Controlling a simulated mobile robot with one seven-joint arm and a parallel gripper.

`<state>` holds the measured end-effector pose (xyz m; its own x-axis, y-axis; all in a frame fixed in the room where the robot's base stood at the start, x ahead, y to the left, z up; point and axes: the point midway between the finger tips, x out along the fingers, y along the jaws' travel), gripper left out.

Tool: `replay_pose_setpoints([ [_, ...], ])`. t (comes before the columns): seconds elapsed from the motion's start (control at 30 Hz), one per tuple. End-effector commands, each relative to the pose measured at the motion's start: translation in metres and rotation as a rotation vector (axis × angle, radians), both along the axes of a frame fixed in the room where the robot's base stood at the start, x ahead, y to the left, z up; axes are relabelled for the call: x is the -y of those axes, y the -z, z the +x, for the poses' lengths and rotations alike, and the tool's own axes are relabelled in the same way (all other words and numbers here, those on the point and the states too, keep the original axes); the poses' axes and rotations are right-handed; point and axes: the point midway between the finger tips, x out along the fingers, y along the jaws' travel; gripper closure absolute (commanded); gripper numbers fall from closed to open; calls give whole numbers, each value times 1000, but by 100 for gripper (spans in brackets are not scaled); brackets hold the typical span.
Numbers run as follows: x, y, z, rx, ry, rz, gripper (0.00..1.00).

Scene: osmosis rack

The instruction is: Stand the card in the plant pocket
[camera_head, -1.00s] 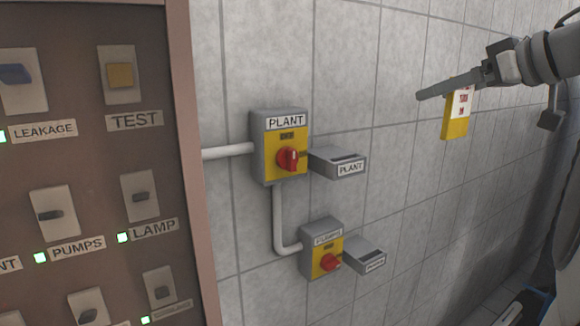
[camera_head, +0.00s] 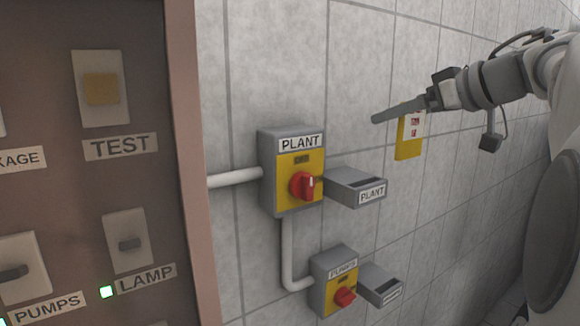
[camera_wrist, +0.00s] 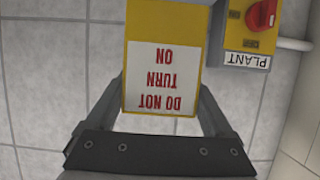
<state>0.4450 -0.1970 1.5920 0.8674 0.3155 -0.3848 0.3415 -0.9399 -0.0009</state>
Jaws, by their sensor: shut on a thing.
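My gripper (camera_head: 408,113) is shut on the card (camera_head: 409,140), a yellow card with a white panel and red print, which hangs below the fingers. In the wrist view the card (camera_wrist: 165,68) sits between the two fingers and its print reads "DO NOT TURN ON" upside down. The plant pocket (camera_head: 356,187) is a small grey box labelled PLANT with a dark slot in its top. It sits right of the PLANT switch (camera_head: 293,170), which has a red knob on yellow. The card is above and right of the pocket, apart from it. The wrist view does not clearly show the pocket.
A second switch (camera_head: 335,281) with its own smaller grey pocket (camera_head: 380,285) is below. A brown-framed panel (camera_head: 185,150) with switches and labels stands at left. Pale conduit (camera_head: 236,180) runs along the tiled wall. The wall between card and pocket is clear.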

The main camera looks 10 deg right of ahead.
Motion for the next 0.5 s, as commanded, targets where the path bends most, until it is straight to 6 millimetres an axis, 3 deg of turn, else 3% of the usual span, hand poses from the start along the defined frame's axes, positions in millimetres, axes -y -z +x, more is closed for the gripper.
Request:
replay_pose_setpoints([
  [0.2, -37, 31, 34, -2, -4, 0, 67],
  [0.5, -54, 48, 51, -1, 0, 0, 67],
])
